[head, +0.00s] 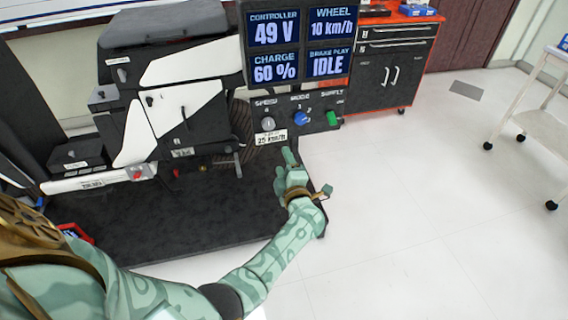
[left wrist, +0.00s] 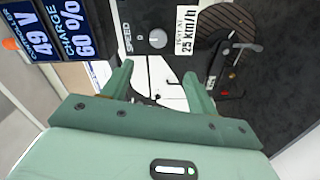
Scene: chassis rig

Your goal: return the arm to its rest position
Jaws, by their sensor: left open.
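My left arm comes in from the lower left in the head view, pale green with darker patterns. Its left gripper (head: 284,168) is in front of the control panel, below the grey speed knob (head: 267,123) and the 25 km/h label (head: 271,138). In the left wrist view the two green fingers of the left gripper (left wrist: 160,85) stand apart with nothing between them. The speed knob (left wrist: 158,38) shows beyond the fingers, apart from them. My right gripper is in neither view.
The display (head: 300,45) reads 49 V, 10 km/h, 60 % and IDLE. A blue mode knob (head: 301,118) and green supply knob (head: 333,117) sit on the panel. The black and white chassis rig (head: 180,110) stands left.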

